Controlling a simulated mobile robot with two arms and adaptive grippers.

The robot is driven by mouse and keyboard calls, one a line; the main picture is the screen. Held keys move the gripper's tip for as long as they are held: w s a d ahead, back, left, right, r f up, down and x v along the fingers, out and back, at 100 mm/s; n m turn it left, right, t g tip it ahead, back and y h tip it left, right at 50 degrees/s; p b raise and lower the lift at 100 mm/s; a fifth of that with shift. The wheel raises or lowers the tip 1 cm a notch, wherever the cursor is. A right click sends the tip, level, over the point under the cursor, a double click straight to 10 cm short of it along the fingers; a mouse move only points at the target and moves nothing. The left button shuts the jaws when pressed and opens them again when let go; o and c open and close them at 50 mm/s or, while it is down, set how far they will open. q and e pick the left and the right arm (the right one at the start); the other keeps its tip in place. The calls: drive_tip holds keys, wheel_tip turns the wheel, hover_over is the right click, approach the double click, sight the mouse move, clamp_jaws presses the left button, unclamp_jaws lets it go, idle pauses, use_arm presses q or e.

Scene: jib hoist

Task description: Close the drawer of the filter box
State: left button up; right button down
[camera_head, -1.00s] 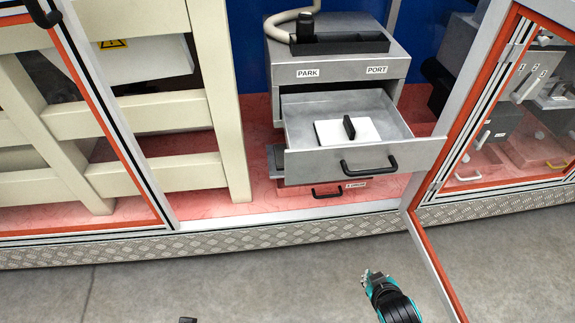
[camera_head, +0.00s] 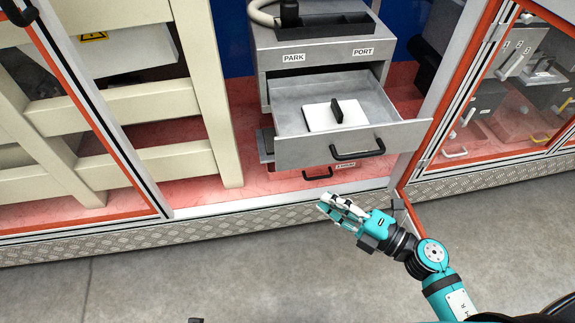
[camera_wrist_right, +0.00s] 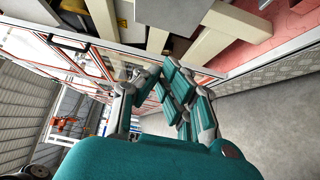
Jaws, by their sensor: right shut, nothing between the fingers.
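The filter box (camera_head: 315,54) is a grey cabinet labelled PARK and PORT, inside the open frame. Its drawer (camera_head: 300,153) is pulled well out and carries a black bar handle (camera_head: 358,152) on its front. A white flat filter (camera_head: 318,117) with a black grip lies in the drawer. My right gripper (camera_head: 327,207) is shut and empty, in front of and below the drawer front, apart from it. In the right wrist view, the gripper's teal and grey fingers (camera_wrist_right: 160,78) show close up, with no drawer clearly visible. My left gripper is not in view.
A lower drawer with a black handle (camera_head: 317,174) sits beneath. An orange-edged door frame (camera_head: 478,85) stands open at the right. Cream beams (camera_head: 175,160) stand at the left. A metal tread-plate sill (camera_head: 230,225) runs along the front; the grey floor before it is clear.

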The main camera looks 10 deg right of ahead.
drive_tip(key=shift+n+g, duration=0.3)
drive_tip(key=x, duration=0.4)
drive_tip(key=w+d+x, duration=0.1)
drive_tip(key=x, duration=0.7)
drive_tip(key=shift+w, duration=0.55)
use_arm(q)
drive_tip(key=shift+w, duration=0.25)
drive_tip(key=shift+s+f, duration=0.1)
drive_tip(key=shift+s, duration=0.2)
